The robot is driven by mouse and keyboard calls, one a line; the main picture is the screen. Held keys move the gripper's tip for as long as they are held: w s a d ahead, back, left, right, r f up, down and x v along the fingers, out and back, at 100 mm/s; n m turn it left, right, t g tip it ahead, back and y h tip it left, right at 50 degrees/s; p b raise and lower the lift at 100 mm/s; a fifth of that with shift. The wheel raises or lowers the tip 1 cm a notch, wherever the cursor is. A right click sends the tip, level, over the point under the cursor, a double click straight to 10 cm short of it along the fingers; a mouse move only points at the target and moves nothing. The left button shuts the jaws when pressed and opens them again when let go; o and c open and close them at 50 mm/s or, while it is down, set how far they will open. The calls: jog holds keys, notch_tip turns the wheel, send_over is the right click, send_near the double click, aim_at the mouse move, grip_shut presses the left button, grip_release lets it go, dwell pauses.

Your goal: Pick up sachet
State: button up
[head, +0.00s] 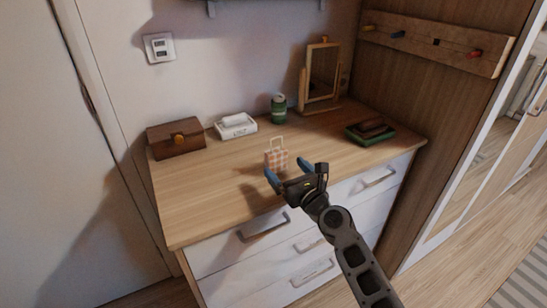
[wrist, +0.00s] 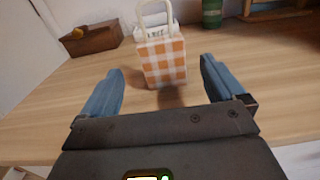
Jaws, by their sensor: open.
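The likely sachet is a small orange-and-white checked bag (head: 276,159) with a pale loop handle. It stands upright on the wooden dresser top (head: 190,205). In the wrist view the checked bag (wrist: 162,62) is ahead of my gripper, near the middle between the fingers. My gripper (head: 287,172) is open, with two blue fingers, at the dresser's front side just in front of the bag. The fingers (wrist: 160,85) also show in the wrist view, one on each side, with nothing between their tips that I can tell is touched.
A framed mirror (head: 321,75) stands at the back right. A green tray with dark items (head: 370,132) lies at right. The dresser top's left front is clear.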

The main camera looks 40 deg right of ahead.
aim_at(279, 160)
jog(key=x, duration=0.7)
jog(key=shift+s+d, duration=0.1)
jog(key=shift+d, duration=0.05)
